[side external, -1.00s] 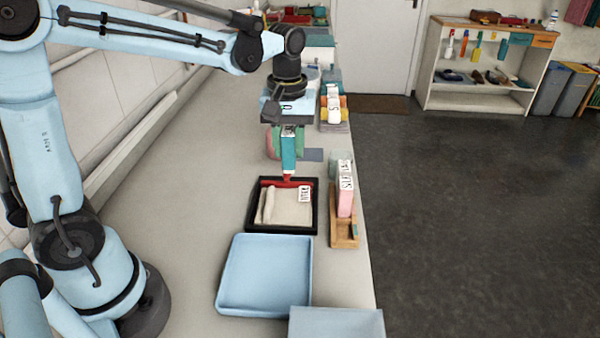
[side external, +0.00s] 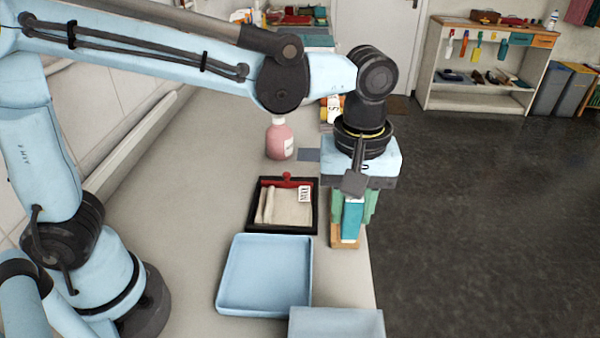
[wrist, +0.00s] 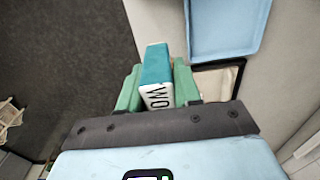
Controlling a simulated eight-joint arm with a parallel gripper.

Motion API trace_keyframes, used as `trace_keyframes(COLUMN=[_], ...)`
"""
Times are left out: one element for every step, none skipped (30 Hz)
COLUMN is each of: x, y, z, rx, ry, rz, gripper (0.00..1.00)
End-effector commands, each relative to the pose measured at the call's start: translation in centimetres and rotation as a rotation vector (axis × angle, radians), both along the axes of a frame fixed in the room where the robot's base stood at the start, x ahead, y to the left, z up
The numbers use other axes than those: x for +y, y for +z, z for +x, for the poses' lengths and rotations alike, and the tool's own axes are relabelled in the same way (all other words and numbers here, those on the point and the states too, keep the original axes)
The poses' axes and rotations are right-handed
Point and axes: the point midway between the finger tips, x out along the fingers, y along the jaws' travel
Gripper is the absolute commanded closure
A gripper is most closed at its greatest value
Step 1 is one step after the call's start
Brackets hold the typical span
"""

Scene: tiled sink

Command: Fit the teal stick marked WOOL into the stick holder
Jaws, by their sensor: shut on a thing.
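The teal stick (side external: 351,221) is held upright between the green fingers of my gripper (side external: 354,208). In the wrist view the teal stick (wrist: 155,65) sits between both fingers of my gripper (wrist: 157,88), with the letters "WO" showing on its white end. The wooden stick holder (side external: 343,242) stands at the counter's right edge, directly below or behind the stick in the side view. My gripper and the stick hide most of the holder, including the pink stick seen there earlier. I cannot tell whether the stick's lower end is inside a slot.
A black tray (side external: 252,222) with a folded cloth (side external: 285,208) lies just left of the holder. A blue tray (side external: 224,285) is nearer the camera. A pink bottle (side external: 280,141) stands farther back. The counter drops to dark floor on the right.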

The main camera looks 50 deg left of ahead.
Motion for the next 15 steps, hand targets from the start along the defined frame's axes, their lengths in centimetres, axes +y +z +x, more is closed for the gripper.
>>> trace_keyframes(x=[-0.7, -1.0, -1.2, -1.3, -1.2, -1.0, -0.8, -0.4, 0.1, 0.5, 0.9, 1.5, 2.0, 2.4, 3.0], y=[0.1, 0.1, 0.0, 0.0, -0.1, -0.4, -0.6, -0.9, -1.3, -1.7, -2.1, -2.6, -3.0, -3.4, -3.9], z=[-0.5, -0.6, -0.7, -0.7, -0.6, -0.4, -0.1, 0.3, 0.9, 1.3, 1.8, 2.5, 2.9, 3.4, 4.0], rx=[0.0, 0.0, -0.001, -0.001, -0.001, -0.001, -0.001, -0.001, -0.001, -0.001, -0.001, -0.001, -0.001, -0.001, -0.001], ry=[-0.004, -0.003, -0.002, 0.0, 0.001, 0.003, 0.005, 0.007, 0.008, 0.009, 0.008, 0.009, 0.008, 0.008, 0.008], rz=[0.0, 0.0, 0.001, 0.001, 0.001, 0.001, 0.001, 0.001, 0.001, 0.001, 0.001, 0.001, 0.001, 0.001, 0.001], gripper=[0.98, 0.98, 0.98, 0.98, 0.98, 0.98, 0.98, 0.98, 0.98, 0.98, 0.98, 0.98, 0.98, 0.98, 0.98])
